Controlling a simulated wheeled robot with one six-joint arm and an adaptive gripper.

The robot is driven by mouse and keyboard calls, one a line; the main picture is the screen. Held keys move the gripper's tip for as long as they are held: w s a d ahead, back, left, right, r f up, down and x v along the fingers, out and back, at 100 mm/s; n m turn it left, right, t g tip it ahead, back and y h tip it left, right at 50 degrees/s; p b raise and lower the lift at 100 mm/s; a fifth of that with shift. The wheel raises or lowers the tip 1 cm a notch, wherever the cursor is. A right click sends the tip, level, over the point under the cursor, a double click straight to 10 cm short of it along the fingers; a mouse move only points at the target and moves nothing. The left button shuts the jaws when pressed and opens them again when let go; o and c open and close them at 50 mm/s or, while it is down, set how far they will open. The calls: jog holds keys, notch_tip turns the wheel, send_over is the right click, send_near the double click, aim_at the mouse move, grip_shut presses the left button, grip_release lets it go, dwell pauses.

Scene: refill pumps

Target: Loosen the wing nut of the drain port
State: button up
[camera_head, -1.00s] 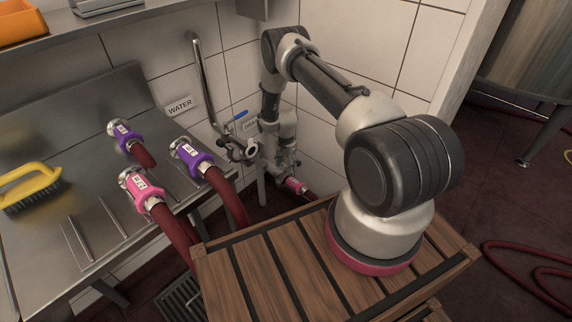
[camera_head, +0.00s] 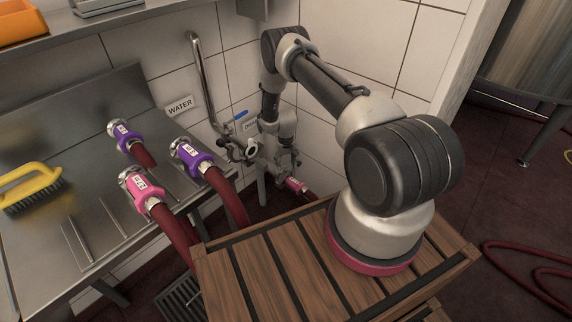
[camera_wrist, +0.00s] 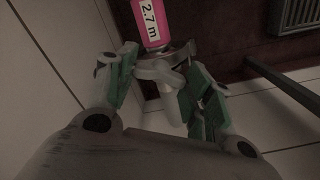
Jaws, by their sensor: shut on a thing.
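The drain port sits low against the tiled wall, with a hose end in a pink sleeve (camera_head: 297,185) joined to it. In the wrist view the pink sleeve (camera_wrist: 150,22) is marked "2.7 m". The pale metal wing nut (camera_wrist: 160,74) is on the clamp just below the sleeve. My gripper (camera_wrist: 160,84) has its green-padded fingers on both sides of the wing nut and is shut on it. In the head view my gripper (camera_head: 281,162) is at the drain port, and it hides the wing nut there.
A DRAIN sign (camera_head: 249,126) is partly hidden behind my arm. A pipe with a blue-handled valve (camera_head: 241,115) stands to the left. A slatted wooden surface (camera_head: 262,262) lies in front. Several hoses with purple or pink sleeves (camera_head: 142,188) rest on the steel bench (camera_head: 75,215).

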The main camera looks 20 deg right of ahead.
jog(key=n, duration=0.6)
dwell(0.6)
jog(key=o, duration=1)
jog(key=shift+r, duration=0.1)
notch_tip(320, 180, up, 12)
jog(key=shift+f, duration=0.1)
